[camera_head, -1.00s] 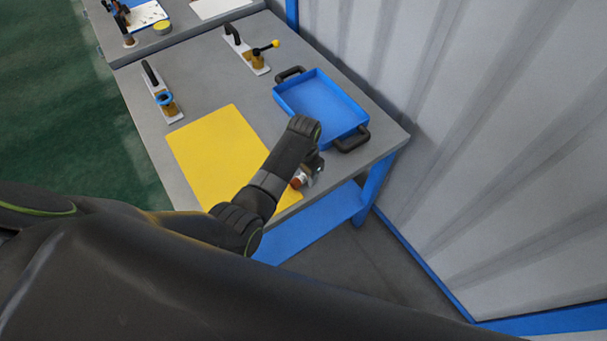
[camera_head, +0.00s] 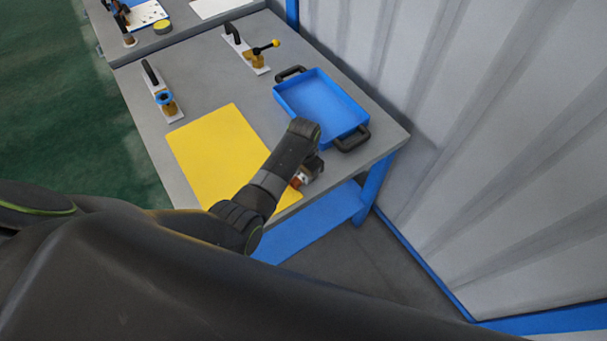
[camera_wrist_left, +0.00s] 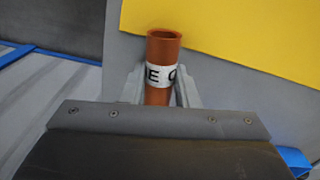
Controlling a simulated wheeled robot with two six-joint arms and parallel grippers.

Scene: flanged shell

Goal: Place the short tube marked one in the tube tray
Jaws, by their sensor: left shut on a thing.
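A short copper-coloured tube (camera_wrist_left: 162,45) with a white band and black letters, of which "E" and part of another show, stands between the fingers of my left gripper (camera_wrist_left: 162,88) in the left wrist view. The gripper is shut on it. In the head view the left gripper (camera_head: 308,172) is at the table's near right edge, below the blue tray, with a bit of the reddish tube (camera_head: 296,182) showing beside it. The blue tray (camera_head: 350,135) with two black handles looks empty. My right gripper is not in view.
A yellow sheet (camera_head: 215,150) lies on the grey table (camera_head: 235,75). Two toggle clamps on white bases, one with a blue ring (camera_head: 164,98) and one with a yellow knob (camera_head: 275,43), stand farther back. A ribbed wall (camera_head: 480,150) rises close on the right.

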